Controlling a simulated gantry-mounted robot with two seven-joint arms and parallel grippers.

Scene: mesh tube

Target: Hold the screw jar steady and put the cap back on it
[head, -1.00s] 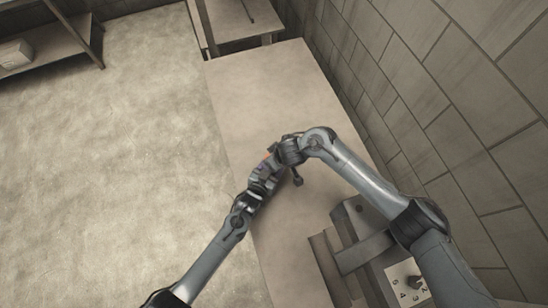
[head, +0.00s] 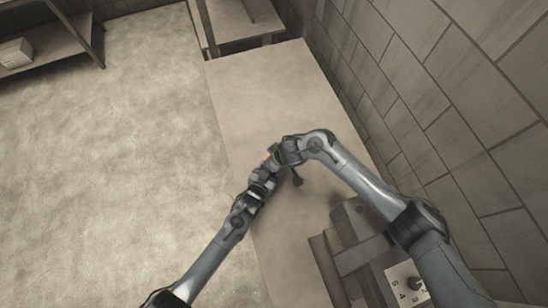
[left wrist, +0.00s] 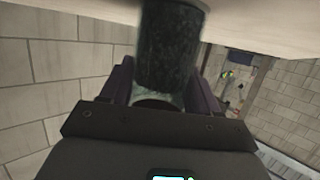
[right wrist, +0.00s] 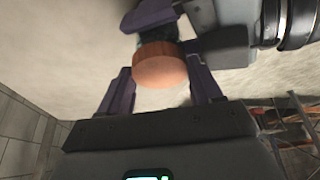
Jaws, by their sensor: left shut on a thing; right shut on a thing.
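The screw jar (left wrist: 168,45) is a dark, mottled cylinder. My left gripper (left wrist: 165,88) is shut on it in the left wrist view. The cap (right wrist: 158,70) is an orange-brown disc between the fingers of my right gripper (right wrist: 160,78), which is shut on it. In the right wrist view the dark jar lies right behind the cap, beside my left fingers; I cannot tell whether the cap is seated. In the head view both grippers meet above the table, with a small orange patch (head: 265,156) beside them; the jar is mostly hidden there.
The long beige table (head: 255,90) is clear beyond the grippers. A grey machine with a numbered panel (head: 404,284) stands at the near right. A tiled wall (head: 440,110) runs along the right. Shelving (head: 50,45) stands at the far left.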

